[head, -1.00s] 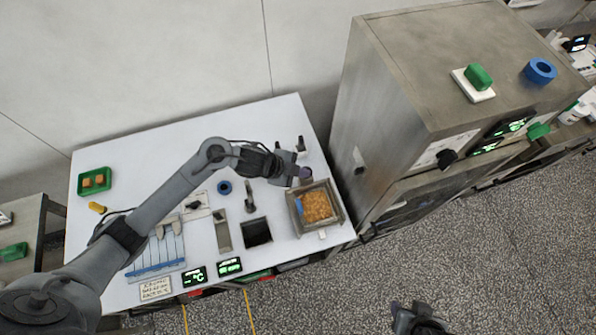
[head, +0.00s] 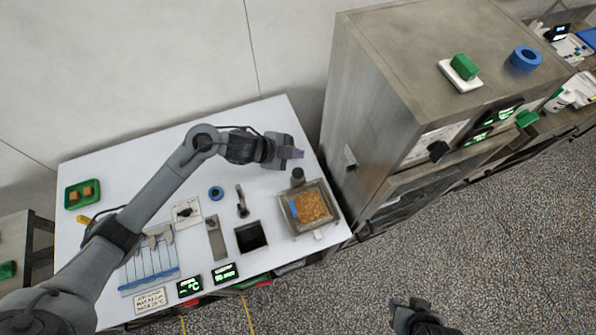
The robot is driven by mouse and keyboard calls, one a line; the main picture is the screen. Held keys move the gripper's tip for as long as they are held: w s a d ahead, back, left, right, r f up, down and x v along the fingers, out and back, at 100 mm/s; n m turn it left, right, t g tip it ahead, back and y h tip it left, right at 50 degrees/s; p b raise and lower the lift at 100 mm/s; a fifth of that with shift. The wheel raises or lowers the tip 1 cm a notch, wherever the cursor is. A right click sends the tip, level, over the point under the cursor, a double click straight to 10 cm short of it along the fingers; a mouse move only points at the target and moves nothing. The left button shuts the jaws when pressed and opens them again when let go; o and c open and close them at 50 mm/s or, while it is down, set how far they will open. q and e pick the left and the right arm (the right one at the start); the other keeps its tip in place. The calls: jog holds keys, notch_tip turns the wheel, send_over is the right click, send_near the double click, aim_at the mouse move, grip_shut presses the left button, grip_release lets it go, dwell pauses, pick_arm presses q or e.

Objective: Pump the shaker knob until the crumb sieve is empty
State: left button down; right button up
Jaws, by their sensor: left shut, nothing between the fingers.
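The crumb sieve (head: 334,212) is a square metal tray at the right end of the white table. Orange-brown crumbs (head: 312,207) cover much of its inside, with a blue strip at its left side. A dark upright knob (head: 298,175), which looks like the shaker knob, stands at the sieve's back edge. My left gripper (head: 294,153) is shut and empty, showing just behind the knob and apart from it in the head view. Its height above the table is hard to tell. My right gripper (head: 408,312) shows partly at the bottom edge; its fingers are unclear.
A tall steel machine (head: 365,110) stands close to the table's right. Left of the sieve are a dark square opening (head: 251,237), a small lever (head: 241,203) and a blue ring (head: 216,193). A green tray (head: 83,194) sits at the far left.

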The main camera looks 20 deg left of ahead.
pick_arm(q)
jog(key=b, duration=0.7)
send_over(295, 174)
notch_tip(295, 174, down, 6)
jog(key=shift+w+f, duration=0.1)
jog(key=shift+f, duration=0.15)
jog(key=shift+f+b, duration=0.3)
jog(key=shift+f, duration=0.7)
dwell(0.4)
jog(key=shift+f, duration=0.15)
jog(key=shift+f, duration=0.25)
dwell(0.3)
